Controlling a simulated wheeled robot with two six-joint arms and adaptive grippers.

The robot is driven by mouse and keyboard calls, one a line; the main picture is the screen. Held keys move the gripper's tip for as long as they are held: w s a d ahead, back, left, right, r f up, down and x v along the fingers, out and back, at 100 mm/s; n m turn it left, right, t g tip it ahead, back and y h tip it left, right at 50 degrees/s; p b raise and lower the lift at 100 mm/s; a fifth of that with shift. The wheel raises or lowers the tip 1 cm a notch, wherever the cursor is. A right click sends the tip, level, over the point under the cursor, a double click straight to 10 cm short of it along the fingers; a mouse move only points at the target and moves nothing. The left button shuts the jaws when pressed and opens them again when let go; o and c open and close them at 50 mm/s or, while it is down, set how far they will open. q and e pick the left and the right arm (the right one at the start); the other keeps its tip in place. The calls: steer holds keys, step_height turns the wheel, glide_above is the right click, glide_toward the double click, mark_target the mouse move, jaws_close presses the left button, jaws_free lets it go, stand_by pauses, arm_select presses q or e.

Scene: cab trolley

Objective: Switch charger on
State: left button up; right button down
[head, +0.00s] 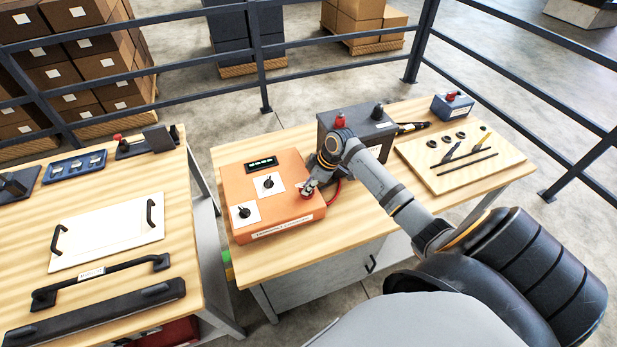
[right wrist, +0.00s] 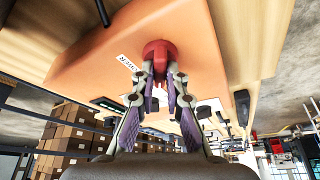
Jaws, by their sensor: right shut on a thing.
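The charger is an orange box (head: 272,208) on the right-hand wooden table, with a small dark display with green marks (head: 261,164) and two black rotary knobs (head: 268,183) (head: 244,212) on white plates. My right gripper (head: 307,189) reaches down to the box's right part and hides what it holds in the head view. In the right wrist view its fingers (right wrist: 160,78) are closed around a red knob (right wrist: 157,49) on the orange box (right wrist: 95,52), beside a white label (right wrist: 127,62) with small lettering. My left gripper is not in view.
A dark battery-like box (head: 370,132) with red and black terminals stands close behind my right gripper. A wooden board (head: 440,178) with pens and rings lies to the right. The left table holds a white panel (head: 105,232) and black bars. Dark railings (head: 265,62) run behind.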

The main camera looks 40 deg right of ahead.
steer(key=m+p, duration=0.1)
steer(key=m+h+p, duration=0.1)
steer(key=p, duration=0.1)
steer(key=shift+s+a+r+m+t, duration=0.1)
steer(key=shift+a+r+m+t, duration=0.05)
steer(key=shift+r+m+t, duration=0.2)
steer(key=m+p, duration=0.2)
steer(key=m, duration=0.1)
steer(key=shift+f+t+h, duration=0.15)
steer(key=shift+t+h, duration=0.1)
steer(key=shift+h, duration=0.15)
steer(key=shift+a+f+m+h, duration=0.15)
steer(key=shift+m+h, duration=0.35)
steer(key=shift+m, duration=0.75)
steer(key=shift+m+h, duration=0.7)
steer(key=shift+m, duration=1.2)
steer(key=c, duration=1.4)
jaws_free()
